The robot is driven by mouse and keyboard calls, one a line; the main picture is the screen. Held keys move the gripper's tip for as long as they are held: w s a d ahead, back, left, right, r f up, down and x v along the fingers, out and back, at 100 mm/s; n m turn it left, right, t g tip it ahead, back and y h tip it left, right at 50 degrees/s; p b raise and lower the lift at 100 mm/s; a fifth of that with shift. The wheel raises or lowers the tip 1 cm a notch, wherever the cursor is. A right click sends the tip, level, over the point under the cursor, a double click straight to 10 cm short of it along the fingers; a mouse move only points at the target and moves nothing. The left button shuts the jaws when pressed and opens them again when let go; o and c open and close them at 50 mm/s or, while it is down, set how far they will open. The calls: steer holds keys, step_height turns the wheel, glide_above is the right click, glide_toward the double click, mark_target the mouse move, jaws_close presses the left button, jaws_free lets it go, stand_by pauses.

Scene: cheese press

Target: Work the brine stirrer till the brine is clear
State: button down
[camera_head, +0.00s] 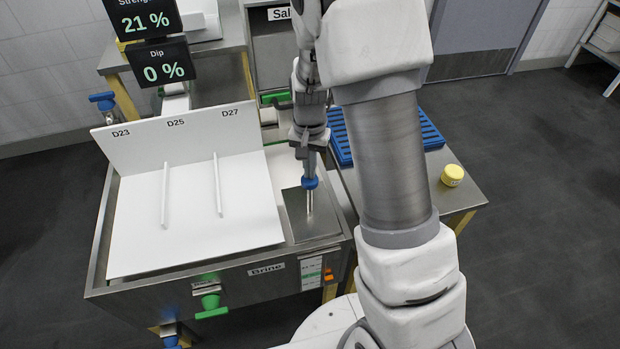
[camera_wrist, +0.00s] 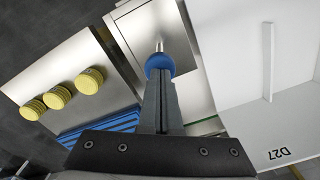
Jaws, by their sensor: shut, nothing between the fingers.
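The brine stirrer shows as a blue ball knob (camera_head: 310,183) on a thin metal rod, above the bare steel plate at the right end of the brine tank (camera_head: 240,283). My gripper (camera_head: 309,172) points down at the knob, shut and empty. In the wrist view the knob (camera_wrist: 160,65) lies right at the tips of my closed fingers (camera_wrist: 160,88); I cannot tell whether they touch. The brine itself is hidden under the white cover (camera_head: 190,225). The display (camera_head: 145,18) reads 21 %, with Strength above it; the Dip display (camera_head: 164,62) reads 0 %.
White upright dividers and a back panel marked D23, D25 and D27 (camera_head: 180,138) stand left of the stirrer. A green valve handle (camera_head: 211,306) is on the tank front. To the right are a blue rack (camera_head: 430,130) and yellow cheeses (camera_wrist: 60,97). Open floor lies farther right.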

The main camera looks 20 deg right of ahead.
mark_target(310, 185)
steer(key=shift+f+b, duration=2.25)
steer(key=shift+f, duration=1)
steer(key=shift+r, duration=0.15)
steer(key=shift+r+p, duration=2.15)
steer(key=shift+r, duration=0.5)
steer(key=shift+r+p, duration=2.25)
steer(key=shift+r, duration=0.8)
